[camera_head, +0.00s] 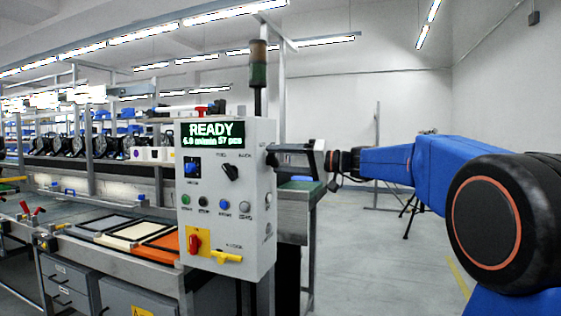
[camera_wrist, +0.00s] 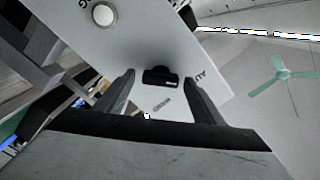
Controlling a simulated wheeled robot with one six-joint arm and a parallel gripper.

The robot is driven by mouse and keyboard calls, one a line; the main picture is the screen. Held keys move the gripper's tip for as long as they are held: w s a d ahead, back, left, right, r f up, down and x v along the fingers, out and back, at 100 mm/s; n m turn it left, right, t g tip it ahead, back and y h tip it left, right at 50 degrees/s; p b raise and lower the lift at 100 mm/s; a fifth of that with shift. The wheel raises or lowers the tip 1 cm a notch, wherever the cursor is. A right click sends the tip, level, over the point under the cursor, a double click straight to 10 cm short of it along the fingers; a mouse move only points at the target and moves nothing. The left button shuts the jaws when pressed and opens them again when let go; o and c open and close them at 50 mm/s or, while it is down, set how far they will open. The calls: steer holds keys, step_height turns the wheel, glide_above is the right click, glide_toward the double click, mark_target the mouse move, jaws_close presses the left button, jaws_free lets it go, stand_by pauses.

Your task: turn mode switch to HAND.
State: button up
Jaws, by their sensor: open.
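The mode switch (camera_wrist: 160,77) is a small black knob on a light grey side face of the control box in the wrist view. A cut-off label starting with "AU" stands to its right, and small blurred lettering lies below it. I cannot read a HAND mark. My gripper (camera_wrist: 161,84) is open, with one dark finger on each side of the knob; I cannot tell whether they touch it. In the head view my gripper (camera_head: 289,154) reaches from the right to the right side of the control box (camera_head: 228,170), and largely hides the switch there.
The box front carries a green READY display (camera_head: 212,133), a black rotary knob (camera_head: 231,172), several round buttons, a red handle (camera_head: 194,241) on yellow and a yellow lever (camera_head: 227,257). A round white button (camera_wrist: 103,15) sits near the switch. Open floor lies to the right.

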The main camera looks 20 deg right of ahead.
steer(key=shift+c, duration=0.5)
steer(key=c, duration=0.9)
steer(key=shift+c, duration=0.2)
steer(key=shift+f+m, duration=0.15)
steer(key=shift+m, duration=3.8)
steer(key=shift+f+m, duration=0.15)
steer(key=shift+m, duration=3.8)
